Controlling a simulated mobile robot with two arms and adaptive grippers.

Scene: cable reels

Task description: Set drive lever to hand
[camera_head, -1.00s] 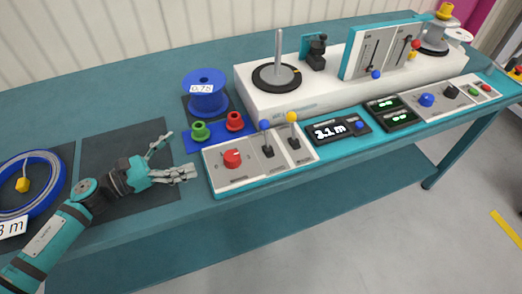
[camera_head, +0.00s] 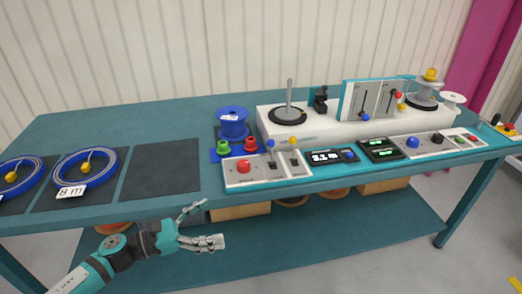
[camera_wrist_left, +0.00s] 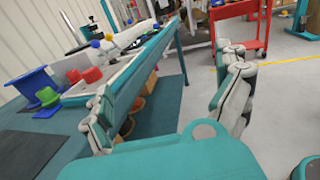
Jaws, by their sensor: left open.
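The control panel (camera_head: 268,168) stands at the bench's front edge, with a red knob (camera_head: 243,166), a blue-knobbed lever (camera_head: 271,146) and a yellow-knobbed lever (camera_head: 293,143). Both levers stand roughly upright; their labels are too small to read, so I cannot tell which is the drive lever. My left gripper (camera_head: 207,225) is open and empty, below and left of the panel in the head view, apart from it. In the left wrist view its spread fingers (camera_wrist_left: 165,105) frame the bench edge. My right gripper is not in view.
A blue spool (camera_head: 232,122) and green (camera_head: 223,147) and red pieces stand beside the panel. Coiled blue cables (camera_head: 90,182) lie at left. A white winding unit (camera_head: 330,123) stands behind. The dark mat (camera_head: 160,168) is bare. Boxes show on the lower shelf.

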